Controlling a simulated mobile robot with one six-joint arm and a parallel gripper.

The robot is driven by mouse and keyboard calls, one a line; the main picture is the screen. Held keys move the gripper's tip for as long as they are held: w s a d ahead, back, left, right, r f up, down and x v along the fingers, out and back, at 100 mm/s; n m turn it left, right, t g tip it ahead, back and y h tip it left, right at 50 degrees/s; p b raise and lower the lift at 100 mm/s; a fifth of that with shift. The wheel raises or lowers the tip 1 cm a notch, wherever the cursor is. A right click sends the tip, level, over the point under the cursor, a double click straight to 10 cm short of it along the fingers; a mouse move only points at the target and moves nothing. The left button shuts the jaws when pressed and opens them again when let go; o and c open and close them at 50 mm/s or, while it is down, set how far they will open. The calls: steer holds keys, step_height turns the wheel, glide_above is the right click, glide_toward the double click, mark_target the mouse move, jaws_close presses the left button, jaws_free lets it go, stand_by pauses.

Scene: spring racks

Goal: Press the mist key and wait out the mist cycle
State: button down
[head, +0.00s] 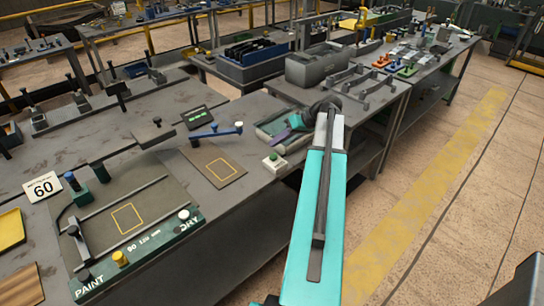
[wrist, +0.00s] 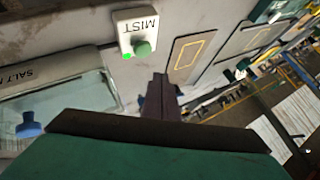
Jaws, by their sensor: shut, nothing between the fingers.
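The mist key is a green round button (wrist: 142,47) on a small white box marked MIST (wrist: 133,22). A small bright green light (wrist: 127,56) glows beside the button. The box also shows in the head view (head: 275,164), on the bench near its front edge. My gripper (wrist: 160,80) is shut and empty. In the wrist view its tips appear just below the box, apart from the button; the height gap is hard to judge. A clear-walled case marked "SALT M…" (wrist: 50,92) stands beside the key. In the head view my arm partly hides that case (head: 270,128).
A plate with a yellow square (head: 218,168) and a blue-handled bar (head: 212,132) lie left of the key. A green panel marked PAINT and DRY (head: 140,252) is at front left. A grey bin (head: 318,66) stands behind. Floor is open at right.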

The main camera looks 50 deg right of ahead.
steer(key=shift+r+p, duration=0.3)
steer(key=shift+r, duration=0.65)
stand_by(0.3)
